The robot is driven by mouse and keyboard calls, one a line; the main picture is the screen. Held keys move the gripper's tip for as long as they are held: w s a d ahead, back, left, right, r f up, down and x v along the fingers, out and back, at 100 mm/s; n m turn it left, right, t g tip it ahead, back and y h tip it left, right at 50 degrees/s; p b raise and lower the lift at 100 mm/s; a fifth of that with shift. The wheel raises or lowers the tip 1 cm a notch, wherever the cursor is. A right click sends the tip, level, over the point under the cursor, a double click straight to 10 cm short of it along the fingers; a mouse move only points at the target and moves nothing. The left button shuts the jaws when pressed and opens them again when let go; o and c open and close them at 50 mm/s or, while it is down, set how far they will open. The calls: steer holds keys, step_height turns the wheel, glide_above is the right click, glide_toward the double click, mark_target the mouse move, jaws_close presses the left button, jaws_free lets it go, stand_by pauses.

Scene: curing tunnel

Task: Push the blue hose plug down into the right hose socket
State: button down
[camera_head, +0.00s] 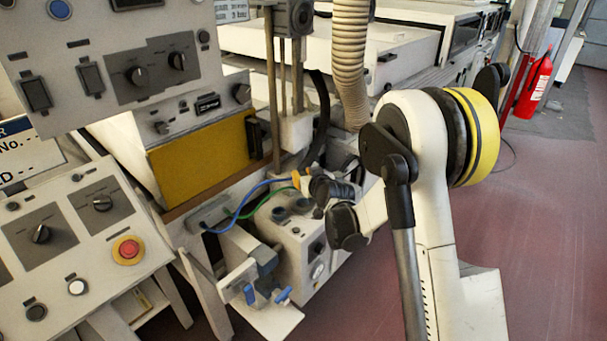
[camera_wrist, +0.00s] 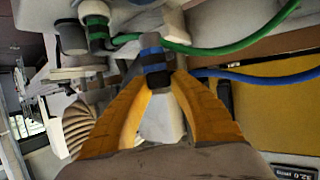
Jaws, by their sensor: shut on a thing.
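My gripper (camera_wrist: 158,78) has its yellow fingers closed on the blue-banded hose plug (camera_wrist: 152,54). The blue hose (camera_wrist: 265,77) runs off to the right from behind the fingers in the wrist view. In the head view, my gripper (camera_head: 299,178) is above the back of a white box, and the blue hose (camera_head: 240,205) arches up to it from the left. Dark round sockets (camera_head: 281,214) show on top of that box. The plug's lower end and the right socket cannot be made out clearly, so I cannot tell whether they touch.
A green-banded plug (camera_wrist: 96,22) with a green hose (camera_wrist: 215,49) is close beside the blue one. The white box (camera_head: 305,250) stands below my gripper. A small bracket with blue knobs (camera_head: 265,292) is in front. A yellow panel (camera_head: 205,160) stands behind.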

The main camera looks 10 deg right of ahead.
steer(key=shift+f+b, duration=2)
steer(key=shift+f, duration=1.05)
steer(key=shift+f+b, duration=0.3)
steer(key=shift+b, duration=0.05)
steer(key=c, duration=1.2)
jaws_free()
steer(key=s+r+g, duration=0.1)
steer(key=s+r, duration=0.3)
steer(key=s, duration=0.4)
steer(key=s+a+r+g, duration=0.1)
steer(key=s+r, duration=0.3)
steer(key=s, duration=0.4)
steer(key=s+r+g, duration=0.1)
steer(key=s+r, duration=0.3)
steer(key=s, duration=0.4)
steer(key=s+g, duration=0.1)
steer(key=s, duration=0.5)
steer(key=s+g+h, duration=0.1)
steer(key=s, duration=0.5)
steer(key=s+d+m+g, duration=0.1)
steer(key=s, duration=0.5)
steer(key=shift+f+g, duration=0.2)
steer(key=shift+g, duration=0.1)
